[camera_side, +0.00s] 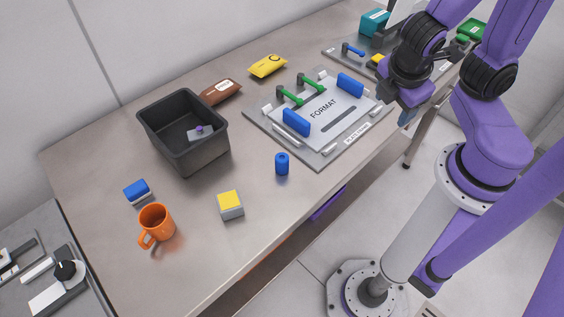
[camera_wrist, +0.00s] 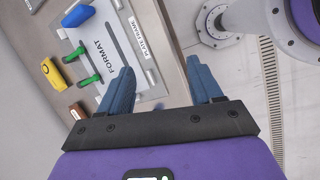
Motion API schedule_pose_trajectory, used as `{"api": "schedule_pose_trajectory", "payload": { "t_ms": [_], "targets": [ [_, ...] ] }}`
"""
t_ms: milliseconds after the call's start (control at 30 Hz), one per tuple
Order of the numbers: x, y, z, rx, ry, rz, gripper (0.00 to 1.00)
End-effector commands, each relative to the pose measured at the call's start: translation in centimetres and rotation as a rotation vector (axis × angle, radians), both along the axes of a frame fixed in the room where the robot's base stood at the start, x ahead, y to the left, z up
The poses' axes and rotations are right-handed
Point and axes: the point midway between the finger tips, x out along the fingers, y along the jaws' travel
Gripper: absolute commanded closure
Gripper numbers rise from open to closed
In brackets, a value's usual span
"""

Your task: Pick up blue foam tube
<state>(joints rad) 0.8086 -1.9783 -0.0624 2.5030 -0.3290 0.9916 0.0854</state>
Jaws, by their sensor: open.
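A blue foam tube (camera_side: 282,164) stands upright on the bare table near its front edge, just left of the plate frame. My gripper (camera_side: 406,117) is up at the right, by the right end of the plate frame, well apart from the tube. In the wrist view my gripper (camera_wrist: 160,67) shows two blue fingers spread wide with nothing between them.
The plate frame (camera_side: 335,151) carries blue blocks and green handles. A dark grey bin (camera_side: 183,163), an orange mug (camera_side: 156,222), a yellow-topped block (camera_side: 230,205) and a blue-topped block (camera_side: 137,190) stand to the left. The table around the tube is clear.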

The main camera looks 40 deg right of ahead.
Motion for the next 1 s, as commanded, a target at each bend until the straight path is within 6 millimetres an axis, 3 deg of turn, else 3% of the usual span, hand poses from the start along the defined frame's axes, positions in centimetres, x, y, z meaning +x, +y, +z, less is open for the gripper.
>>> {"api": "schedule_pose_trajectory", "payload": {
  "t_ms": [100, 267, 467, 600, 767, 1000],
  "targets": [
    [2.5, -1.0, -1.1, -0.218, -0.067, 0.146, 0.35],
    [6.2, -1.1, -1.8, -0.463, -0.173, 0.364, 0.35],
    [10.3, 1.4, -2.9, -0.708, -0.311, 0.681, 0.35],
    [12.2, 4.4, -4.4, -0.833, -0.401, 0.930, 0.35],
    [13.1, 8.4, -7.3, -0.920, -0.488, 1.237, 0.35],
    [11.9, 13.0, -12.7, -0.927, -0.554, 1.650, 0.35]
  ]
}}
